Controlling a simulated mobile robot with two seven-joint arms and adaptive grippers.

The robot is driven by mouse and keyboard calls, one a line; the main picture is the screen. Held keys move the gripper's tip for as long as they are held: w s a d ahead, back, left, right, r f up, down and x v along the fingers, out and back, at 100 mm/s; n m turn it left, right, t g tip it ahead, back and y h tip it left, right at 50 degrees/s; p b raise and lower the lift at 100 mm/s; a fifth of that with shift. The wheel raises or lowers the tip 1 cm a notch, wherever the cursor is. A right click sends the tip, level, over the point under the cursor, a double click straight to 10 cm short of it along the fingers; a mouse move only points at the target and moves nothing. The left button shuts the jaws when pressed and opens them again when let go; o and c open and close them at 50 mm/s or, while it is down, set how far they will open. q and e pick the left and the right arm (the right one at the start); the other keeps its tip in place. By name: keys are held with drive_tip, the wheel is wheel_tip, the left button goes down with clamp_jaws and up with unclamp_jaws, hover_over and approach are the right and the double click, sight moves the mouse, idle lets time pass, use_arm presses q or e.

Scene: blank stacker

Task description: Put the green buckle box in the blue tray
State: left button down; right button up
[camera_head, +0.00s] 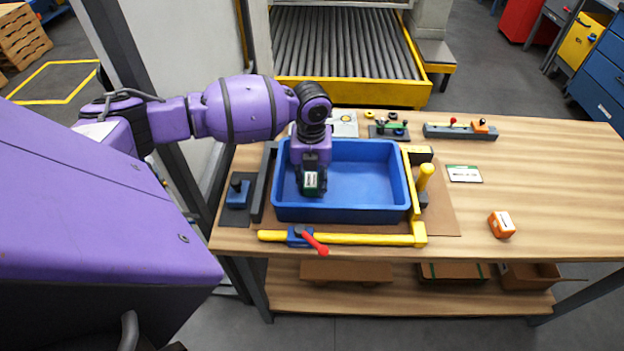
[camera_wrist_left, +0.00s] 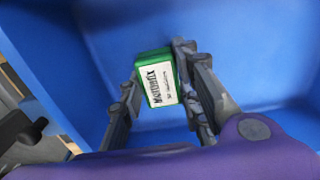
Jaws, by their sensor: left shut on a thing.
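The green buckle box (camera_wrist_left: 158,80), with a white printed label, is between the fingers of my left gripper (camera_wrist_left: 160,105). In the head view the gripper (camera_head: 312,186) points down inside the blue tray (camera_head: 365,180), towards its left side, and the box (camera_head: 311,180) shows between the fingertips. The gripper is shut on the box. The tray's blue floor and walls surround the box in the wrist view; I cannot tell whether the box touches the floor. My right gripper is not in view.
Yellow bars (camera_head: 360,239) and a red-handled clamp (camera_head: 313,240) border the tray's front. A yellow upright handle (camera_head: 424,178) stands at its right. An orange box (camera_head: 502,224) and a white-green card (camera_head: 464,174) lie on the table further right, with bare wood around them.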

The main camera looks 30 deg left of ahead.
sight(312, 179)
use_arm(q)
drive_tip(key=shift+f, duration=0.25)
drive_tip(key=c, duration=1.5)
unclamp_jaws()
drive_tip(key=shift+o, duration=1.1)
drive_tip(key=shift+r, duration=0.1)
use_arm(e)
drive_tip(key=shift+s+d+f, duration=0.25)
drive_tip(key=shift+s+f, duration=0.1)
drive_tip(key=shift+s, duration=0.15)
use_arm(q)
wheel_tip(312, 179, up, 7)
drive_tip(key=p, duration=0.2)
drive_tip(key=shift+w+p, duration=0.1)
drive_tip(key=shift+p, duration=0.3)
wheel_tip(312, 179, up, 5)
drive_tip(key=shift+r+p, duration=0.15)
drive_tip(key=shift+p, duration=0.5)
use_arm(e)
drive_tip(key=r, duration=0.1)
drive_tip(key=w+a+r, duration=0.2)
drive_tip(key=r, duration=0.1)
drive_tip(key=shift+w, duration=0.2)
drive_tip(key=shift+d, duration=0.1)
